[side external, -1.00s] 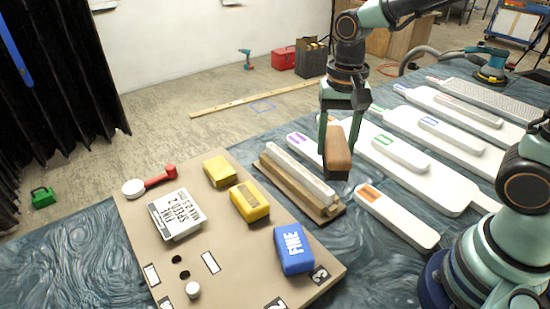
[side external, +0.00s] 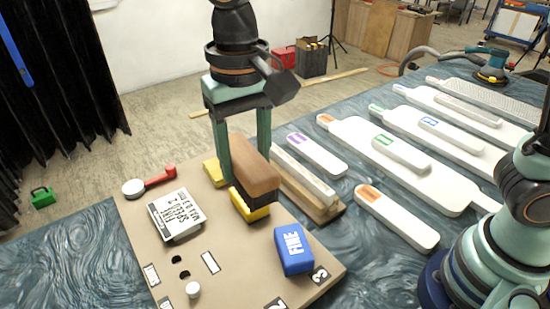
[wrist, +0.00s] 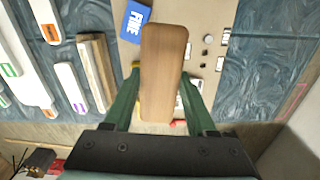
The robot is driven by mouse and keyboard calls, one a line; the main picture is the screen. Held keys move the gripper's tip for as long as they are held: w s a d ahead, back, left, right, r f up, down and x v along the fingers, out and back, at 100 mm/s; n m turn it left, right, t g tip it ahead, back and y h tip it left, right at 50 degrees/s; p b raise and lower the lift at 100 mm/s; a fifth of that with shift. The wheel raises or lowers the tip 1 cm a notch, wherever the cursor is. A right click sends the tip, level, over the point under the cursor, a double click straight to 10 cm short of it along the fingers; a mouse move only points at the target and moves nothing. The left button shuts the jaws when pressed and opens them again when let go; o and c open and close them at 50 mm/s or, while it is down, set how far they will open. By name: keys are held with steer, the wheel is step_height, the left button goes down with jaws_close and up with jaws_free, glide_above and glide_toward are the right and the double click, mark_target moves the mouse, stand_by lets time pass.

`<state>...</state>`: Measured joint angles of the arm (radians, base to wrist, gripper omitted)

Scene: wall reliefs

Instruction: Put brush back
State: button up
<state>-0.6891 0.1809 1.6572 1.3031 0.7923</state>
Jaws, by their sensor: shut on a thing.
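The brush has a brown wooden back (side external: 254,165) and dark bristles underneath. My gripper (side external: 243,165) is shut on it and holds it above the tan board (side external: 225,287), over the yellow blocks. In the wrist view the brush's wooden back (wrist: 163,75) lies between my two green fingers. I cannot tell from these views how high the bristles are above the board.
A blue block marked FINE (side external: 294,249), a white lettered box (side external: 175,214) and a red-handled round tool (side external: 150,182) are on the board. Several white slabs (side external: 397,217) lie to the right.

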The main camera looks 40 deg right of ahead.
steer(key=shift+n, duration=0.6)
steer(key=a+f, duration=0.1)
steer(key=f, duration=0.5)
steer(key=s+a+f, duration=0.1)
steer(key=f, duration=0.5)
steer(key=a+f, duration=0.1)
steer(key=f, duration=0.5)
steer(key=shift+s+a+f, duration=0.3)
steer(key=shift+s+f, duration=0.05)
steer(key=shift+f, duration=0.05)
steer(key=shift+f, duration=0.15)
steer(key=o, duration=1.2)
